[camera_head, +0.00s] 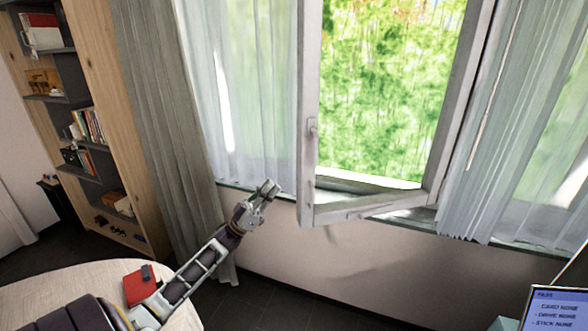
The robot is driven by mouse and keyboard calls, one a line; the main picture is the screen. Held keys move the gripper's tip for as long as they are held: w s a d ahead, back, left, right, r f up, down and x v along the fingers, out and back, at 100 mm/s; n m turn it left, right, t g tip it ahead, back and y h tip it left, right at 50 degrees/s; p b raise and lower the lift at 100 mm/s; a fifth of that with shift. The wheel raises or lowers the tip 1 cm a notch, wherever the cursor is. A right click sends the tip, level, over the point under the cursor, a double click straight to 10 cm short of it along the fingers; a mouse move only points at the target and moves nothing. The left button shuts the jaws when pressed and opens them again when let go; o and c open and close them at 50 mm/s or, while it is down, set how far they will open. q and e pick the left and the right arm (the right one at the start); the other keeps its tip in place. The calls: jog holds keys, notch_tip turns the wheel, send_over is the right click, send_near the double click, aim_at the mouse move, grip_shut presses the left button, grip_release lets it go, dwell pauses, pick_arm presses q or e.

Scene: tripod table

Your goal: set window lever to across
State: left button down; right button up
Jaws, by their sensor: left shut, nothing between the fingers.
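The window sash (308,185) has a pale grey frame and stands open, swung into the room. The window lever (312,139) is a small grey handle on the sash's left upright. It looks upright, along the frame, though it is small and pale against it. My left gripper (269,189) is shut and empty. In the picture it is below and left of the lever, apart from it, in front of the curtain's lower edge. My right gripper is out of view.
A round pale table (72,284) at lower left holds a red book (140,290) with a dark item on it. Curtains (165,110) hang on both sides of the window. A bookshelf (110,130) stands at left. A screen (556,309) is at lower right.

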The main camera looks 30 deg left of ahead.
pick_arm(q)
jog(key=p+x, duration=0.1)
jog(key=x, duration=0.3)
jog(key=w+f+p+x, duration=0.1)
jog(key=x, duration=0.3)
jog(key=d+f+p+x, duration=0.1)
jog(key=x, duration=0.3)
jog(key=shift+w+d+r+p, duration=0.1)
jog(key=shift+w+r+p, duration=0.2)
jog(key=shift+w, duration=0.3)
jog(key=shift+f, duration=0.1)
